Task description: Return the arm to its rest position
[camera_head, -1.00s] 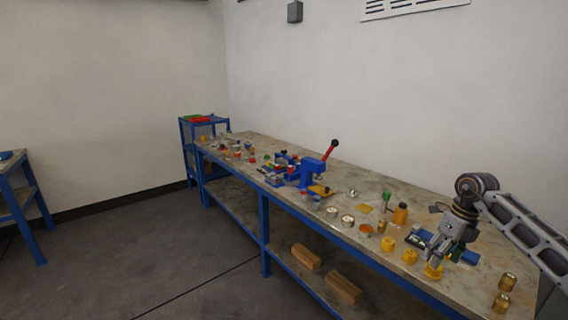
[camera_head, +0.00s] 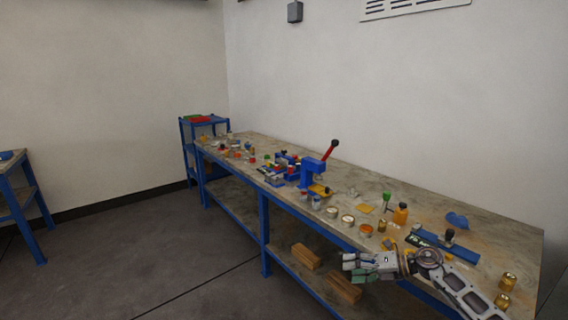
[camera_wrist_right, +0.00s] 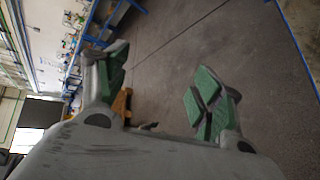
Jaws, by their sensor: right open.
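My right gripper (camera_head: 354,267) is in front of the workbench's front edge in the head view, pointing left. Its arm comes in from the lower right. In the right wrist view its two green-padded fingers (camera_wrist_right: 160,85) stand apart with nothing between them, and the grey floor shows behind. The long workbench (camera_head: 480,215) runs along the wall. My left gripper does not show in the head view.
Behind my right arm, the bench top carries a blue bar fixture (camera_head: 450,249), a blue lump (camera_head: 457,220), an orange bottle (camera_head: 400,213) and brass-coloured cylinders (camera_head: 507,281). A blue press (camera_head: 312,172) with a red lever stands farther along. Wooden blocks (camera_head: 343,288) lie on the lower shelf. Floor (camera_head: 150,260) is clear at left.

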